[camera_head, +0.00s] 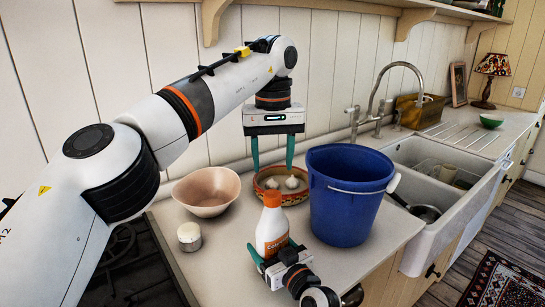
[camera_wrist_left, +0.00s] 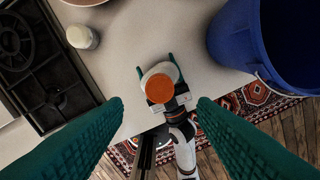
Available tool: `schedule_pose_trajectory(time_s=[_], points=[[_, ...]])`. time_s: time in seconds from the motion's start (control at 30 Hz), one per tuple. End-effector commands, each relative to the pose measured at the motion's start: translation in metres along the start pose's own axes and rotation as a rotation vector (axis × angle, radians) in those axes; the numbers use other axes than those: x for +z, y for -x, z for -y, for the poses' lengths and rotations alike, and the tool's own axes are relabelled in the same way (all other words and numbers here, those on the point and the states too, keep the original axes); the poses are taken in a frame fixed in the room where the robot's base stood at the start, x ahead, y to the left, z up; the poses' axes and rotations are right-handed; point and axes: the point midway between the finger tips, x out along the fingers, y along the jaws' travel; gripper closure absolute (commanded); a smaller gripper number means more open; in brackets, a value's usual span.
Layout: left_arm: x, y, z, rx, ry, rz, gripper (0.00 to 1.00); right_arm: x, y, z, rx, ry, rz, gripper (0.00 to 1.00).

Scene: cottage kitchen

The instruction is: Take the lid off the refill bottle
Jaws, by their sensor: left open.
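The refill bottle (camera_head: 271,233) is white with an orange label and an orange lid (camera_head: 272,198). It stands upright on the counter near the front edge. In the left wrist view the round lid (camera_wrist_left: 159,88) is seen from above, on the bottle. My left gripper (camera_head: 272,168) is open and empty, fingers pointing down, above and behind the bottle. In the left wrist view its two teal fingers lie wide apart on either side of the lid, not touching it. My right gripper (camera_head: 276,250) comes from the front, its fingers against both sides of the bottle's body, low down.
A blue bucket (camera_head: 347,205) stands close right of the bottle. Behind are a patterned bowl (camera_head: 268,194) with garlic-like bulbs and a pink bowl (camera_head: 207,190). A small white jar (camera_head: 189,236) stands left, beside the stove (camera_head: 130,270). The sink (camera_head: 420,170) is at right.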

Motion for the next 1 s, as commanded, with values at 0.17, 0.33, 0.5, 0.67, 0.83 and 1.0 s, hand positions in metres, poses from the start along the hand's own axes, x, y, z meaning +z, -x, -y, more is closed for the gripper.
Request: schedule_pose_trajectory(time_s=[0.17,0.33,0.5,0.67,0.83,1.0], points=[[0.000,0.000,-0.001,-0.001,-0.233,-0.001,0.48,-0.001,0.000,0.000,0.000,0.000,-0.001,0.90],[0.001,-0.004,-0.001,0.001,-0.316,0.000,0.48,-0.001,0.000,0.000,0.000,0.000,-0.001,0.90],[0.001,-0.025,-0.002,0.001,-0.324,-0.002,0.48,-0.001,0.000,0.000,0.000,0.000,-0.001,0.90],[0.001,-0.050,-0.001,0.000,-0.321,-0.002,0.48,0.000,0.000,0.000,0.000,0.000,-0.001,0.90],[0.001,-0.071,-0.001,0.000,-0.319,-0.001,0.48,0.000,0.000,0.000,0.000,0.000,-0.001,0.90],[0.001,-0.079,-0.001,0.000,-0.318,0.000,0.48,0.000,0.000,0.000,0.000,0.000,-0.001,0.90]])
